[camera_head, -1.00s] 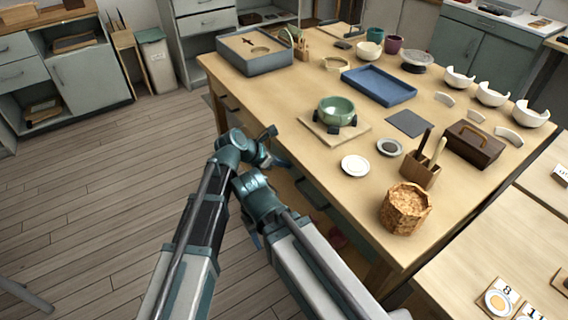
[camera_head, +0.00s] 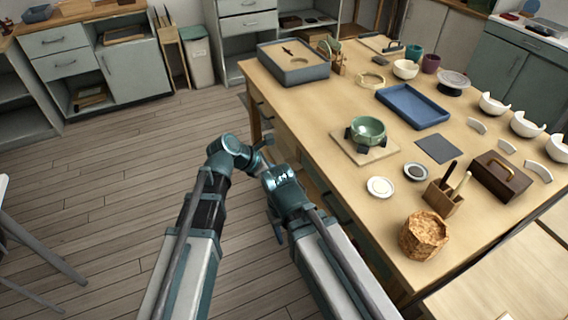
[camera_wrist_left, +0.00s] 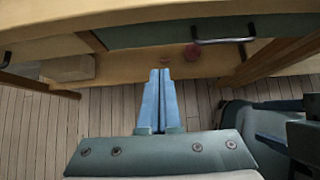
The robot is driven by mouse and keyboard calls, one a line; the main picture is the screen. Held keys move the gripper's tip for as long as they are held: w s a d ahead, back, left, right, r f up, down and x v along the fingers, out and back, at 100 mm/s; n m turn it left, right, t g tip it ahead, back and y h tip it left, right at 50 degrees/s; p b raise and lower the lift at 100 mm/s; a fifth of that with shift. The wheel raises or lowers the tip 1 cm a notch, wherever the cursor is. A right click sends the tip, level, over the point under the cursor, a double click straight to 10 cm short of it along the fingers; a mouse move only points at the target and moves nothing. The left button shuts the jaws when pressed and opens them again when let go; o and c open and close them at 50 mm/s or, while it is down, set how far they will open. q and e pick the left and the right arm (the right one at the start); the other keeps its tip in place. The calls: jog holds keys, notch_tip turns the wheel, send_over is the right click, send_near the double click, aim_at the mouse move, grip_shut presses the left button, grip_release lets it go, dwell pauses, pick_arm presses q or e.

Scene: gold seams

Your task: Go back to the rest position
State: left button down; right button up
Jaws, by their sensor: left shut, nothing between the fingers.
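My two arms reach forward over the floor, beside the near left edge of the wooden worktable (camera_head: 310,118). In the head view my left gripper (camera_head: 266,141) is small and close to the table's side. In the left wrist view its two blue fingers (camera_wrist_left: 160,75) are together with nothing between them, pointing at the table's side below a green drawer (camera_wrist_left: 190,31). My right gripper (camera_head: 278,236) hangs low beside its wrist, partly hidden, and its jaws cannot be made out.
The tabletop holds a green bowl (camera_head: 368,129) on a board, a blue tray (camera_head: 412,106), a woven-looking pot (camera_head: 424,235) and a tool holder (camera_head: 443,197). Open floor (camera_head: 95,215) lies left. A metal-legged piece (camera_head: 35,245) stands at the left edge.

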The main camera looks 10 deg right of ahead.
pick_arm(q)
jog(key=s+a+f+m+g+y, duration=0.1)
jog(key=s+a+f+m+y, duration=0.2)
jog(key=a+m, duration=0.45)
jog(key=s+a+f+m+y, duration=0.1)
jog(key=s+a+m+y, duration=0.1)
jog(key=s+a+m, duration=0.4)
jog(key=s+a+f+m+g+y, duration=0.1)
jog(key=s+a+f+m+y, duration=0.15)
jog(key=a+m, duration=0.6)
jog(key=s+d+m+g+y, duration=0.15)
jog(key=s+d+m, duration=0.35)
jog(key=d, duration=0.5)
notch_tip(320, 180, up, 15)
jog(key=n+p, duration=0.1)
jog(key=p, duration=1.3)
jog(key=shift+s+y+p, duration=0.25)
jog(key=shift+y+p, duration=0.05)
jog(key=shift+f, duration=0.1)
